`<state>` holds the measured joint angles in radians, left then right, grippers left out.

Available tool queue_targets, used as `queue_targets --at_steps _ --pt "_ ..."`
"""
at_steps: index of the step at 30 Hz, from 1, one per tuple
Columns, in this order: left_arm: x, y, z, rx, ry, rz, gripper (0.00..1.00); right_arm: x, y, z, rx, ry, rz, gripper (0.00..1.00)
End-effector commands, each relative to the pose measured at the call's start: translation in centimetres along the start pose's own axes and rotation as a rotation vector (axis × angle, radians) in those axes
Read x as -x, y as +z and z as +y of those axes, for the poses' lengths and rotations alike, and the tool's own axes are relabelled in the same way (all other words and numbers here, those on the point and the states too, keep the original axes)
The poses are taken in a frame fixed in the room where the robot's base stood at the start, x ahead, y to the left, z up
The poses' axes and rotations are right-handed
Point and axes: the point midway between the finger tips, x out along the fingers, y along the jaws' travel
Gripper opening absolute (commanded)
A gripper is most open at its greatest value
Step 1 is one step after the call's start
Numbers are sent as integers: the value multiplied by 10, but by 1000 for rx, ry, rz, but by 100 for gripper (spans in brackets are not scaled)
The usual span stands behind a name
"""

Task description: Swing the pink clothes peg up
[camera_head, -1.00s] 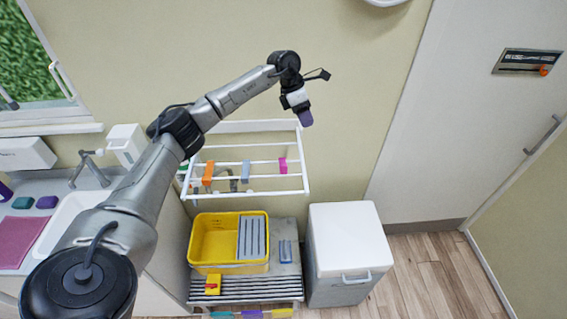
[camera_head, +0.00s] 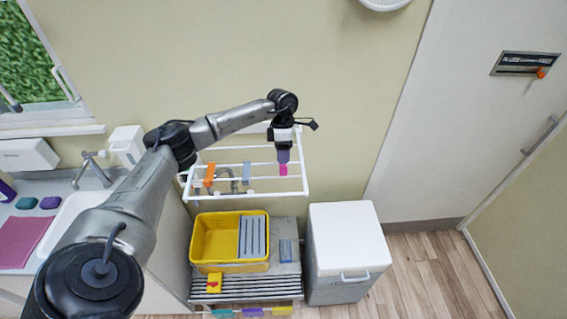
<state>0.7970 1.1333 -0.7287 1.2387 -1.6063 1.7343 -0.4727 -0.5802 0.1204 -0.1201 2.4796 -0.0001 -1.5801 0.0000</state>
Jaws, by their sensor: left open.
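The pink clothes peg (camera_head: 283,169) hangs on a bar of the white wall drying rack (camera_head: 303,180), near its right end. My left gripper (camera_head: 284,157) points down directly over the pink peg. Its purple-tipped fingers overlap the peg's upper part in this view, so whether they touch it cannot be told. The gripper is open. An orange peg (camera_head: 209,174) and a blue-grey peg (camera_head: 246,172) sit on the rack further left. My right gripper is not in view.
Below the rack stand a yellow tub (camera_head: 207,262) and a slatted bench (camera_head: 245,285). A white-lidded bin (camera_head: 348,236) is at the right. A sink with a tap (camera_head: 92,170) is at the left. The wall right of the rack is clear.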

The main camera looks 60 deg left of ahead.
Motion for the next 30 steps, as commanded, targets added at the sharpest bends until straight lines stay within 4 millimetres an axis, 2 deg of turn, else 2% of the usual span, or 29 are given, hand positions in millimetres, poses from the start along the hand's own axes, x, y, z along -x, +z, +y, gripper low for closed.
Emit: queue_targets --at_steps 3,9,15,23,30 --pt "-17 0 -1 -1 -2 1 44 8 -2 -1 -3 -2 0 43" --pt "-37 0 -1 0 -1 1 44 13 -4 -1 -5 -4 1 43" --pt "-46 0 0 0 0 -1 44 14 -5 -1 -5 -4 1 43" --pt "-47 0 0 -1 0 -1 44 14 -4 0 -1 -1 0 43" --pt "-46 0 0 -1 0 -1 24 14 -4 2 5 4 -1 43"
